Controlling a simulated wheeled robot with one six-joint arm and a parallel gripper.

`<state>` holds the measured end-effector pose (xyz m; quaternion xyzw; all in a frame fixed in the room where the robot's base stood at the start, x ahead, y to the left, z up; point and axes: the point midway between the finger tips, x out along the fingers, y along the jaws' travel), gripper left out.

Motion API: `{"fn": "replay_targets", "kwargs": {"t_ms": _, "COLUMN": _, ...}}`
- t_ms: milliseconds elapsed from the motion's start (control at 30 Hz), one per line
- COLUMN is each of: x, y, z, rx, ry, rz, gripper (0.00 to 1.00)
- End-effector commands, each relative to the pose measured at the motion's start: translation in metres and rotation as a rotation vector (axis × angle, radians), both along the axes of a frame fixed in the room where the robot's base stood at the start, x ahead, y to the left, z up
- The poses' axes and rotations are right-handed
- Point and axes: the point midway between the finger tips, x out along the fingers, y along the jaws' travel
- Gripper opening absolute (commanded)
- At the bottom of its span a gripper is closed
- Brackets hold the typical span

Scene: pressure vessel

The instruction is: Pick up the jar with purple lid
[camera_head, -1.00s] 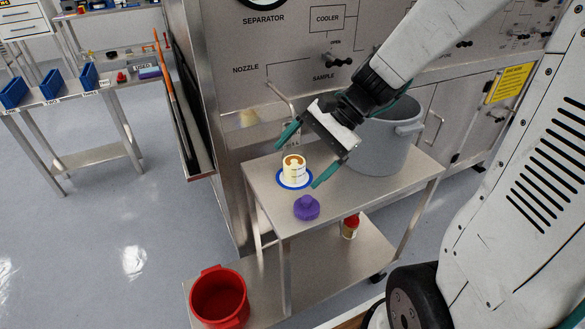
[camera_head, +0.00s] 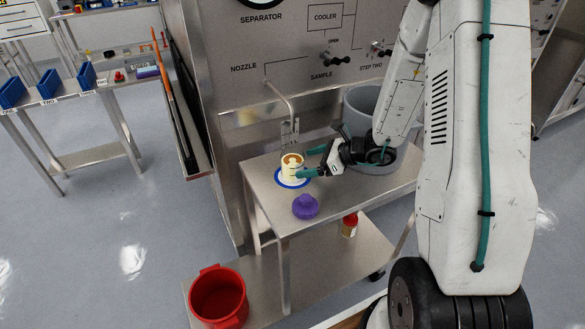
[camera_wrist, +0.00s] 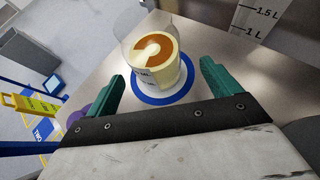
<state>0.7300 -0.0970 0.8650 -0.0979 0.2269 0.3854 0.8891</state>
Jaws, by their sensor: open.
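A clear jar (camera_head: 291,166) with cream-coloured contents and a brown swirl on top stands upright on a blue ring on the steel cart's top shelf (camera_head: 345,205). It has no lid on. The purple lid (camera_head: 305,206) lies apart on the shelf, nearer the front. My gripper (camera_head: 308,161) is open and empty, low at the jar's right side. In the wrist view the jar (camera_wrist: 155,62) sits ahead, lined up between the teal fingertips (camera_wrist: 158,78). The purple lid is mostly hidden behind the left finger there.
A grey pot (camera_head: 365,110) stands behind my gripper, at the back of the shelf. A nozzle pipe (camera_head: 283,95) comes down just behind the jar. A red-capped bottle (camera_head: 349,225) is on the lower shelf and a red bucket (camera_head: 218,295) stands at lower left.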

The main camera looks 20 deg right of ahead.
Motion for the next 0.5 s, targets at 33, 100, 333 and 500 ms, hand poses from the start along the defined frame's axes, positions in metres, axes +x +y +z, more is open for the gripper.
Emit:
{"fn": "replay_targets", "kwargs": {"t_ms": 33, "x": 0.003, "y": 0.007, "z": -0.004, "rx": 0.002, "ry": 0.002, "rz": 0.002, "gripper": 0.89}}
{"fn": "replay_targets", "kwargs": {"t_ms": 100, "x": 0.008, "y": 0.016, "z": -0.010, "rx": 0.000, "ry": 0.002, "rz": 0.005, "gripper": 0.89}}
{"fn": "replay_targets", "kwargs": {"t_ms": 333, "x": 0.022, "y": 0.032, "z": -0.021, "rx": -0.001, "ry": 0.001, "rz": 0.002, "gripper": 0.89}}
{"fn": "replay_targets", "kwargs": {"t_ms": 500, "x": 0.023, "y": 0.032, "z": -0.022, "rx": -0.002, "ry": 0.000, "rz": 0.002, "gripper": 0.89}}
